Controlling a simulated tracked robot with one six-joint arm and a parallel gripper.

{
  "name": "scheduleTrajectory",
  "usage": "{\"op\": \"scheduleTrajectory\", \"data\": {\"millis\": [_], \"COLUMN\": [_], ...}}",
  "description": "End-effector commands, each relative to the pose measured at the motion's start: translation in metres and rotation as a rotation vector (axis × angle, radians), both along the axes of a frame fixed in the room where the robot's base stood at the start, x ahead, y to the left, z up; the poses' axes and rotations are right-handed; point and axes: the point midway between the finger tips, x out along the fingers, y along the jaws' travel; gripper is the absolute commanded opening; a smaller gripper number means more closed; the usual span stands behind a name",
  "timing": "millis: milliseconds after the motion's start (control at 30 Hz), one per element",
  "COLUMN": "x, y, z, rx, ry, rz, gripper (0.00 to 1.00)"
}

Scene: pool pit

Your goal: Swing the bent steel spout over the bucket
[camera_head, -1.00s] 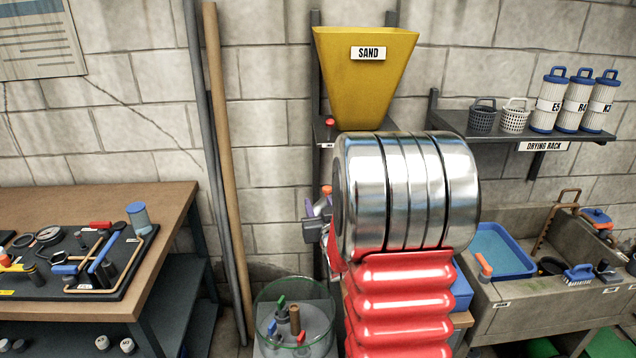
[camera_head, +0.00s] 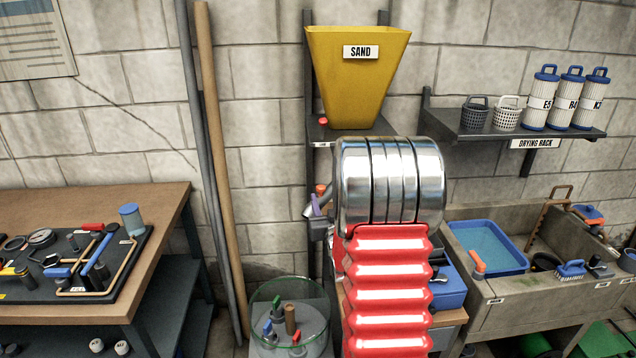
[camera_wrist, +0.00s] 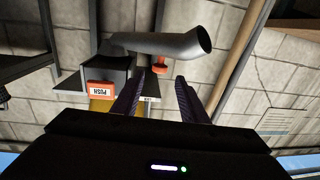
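The bent steel spout (camera_wrist: 160,43) shows in the wrist view as a grey curved pipe, its dark open end toward the upper right. My gripper (camera_wrist: 161,80) has two dark purple fingers spread apart, with nothing held between them. The spout crosses beyond the fingertips; an orange-red knob (camera_wrist: 160,68) shows behind the gap. I cannot tell whether a finger touches the pipe. In the head view my gripper (camera_head: 320,206) is mostly hidden by my arm, below the yellow sand hopper (camera_head: 357,85). I cannot make out the bucket in either view.
A glass basin (camera_head: 261,313) with small valves stands low, left of my arm. Left are a workbench (camera_head: 160,215) and two leaning poles (camera_head: 217,150). Right are a sink (camera_head: 560,285), a blue box (camera_head: 449,290) and a drying rack (camera_head: 480,130). A PUSH button (camera_wrist: 101,88) flanks the gripper.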

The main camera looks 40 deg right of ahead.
Motion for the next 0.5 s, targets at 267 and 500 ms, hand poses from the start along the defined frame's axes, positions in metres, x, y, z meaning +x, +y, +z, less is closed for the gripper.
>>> {"op": "scheduleTrajectory", "data": {"millis": [267, 500], "x": [0.034, 0.062], "y": [-0.019, -0.035], "z": [0.0, 0.0], "rx": [0.001, 0.0], "ry": [0.0, -0.001], "rz": [-0.001, 0.0], "gripper": [0.4, 0.4]}}
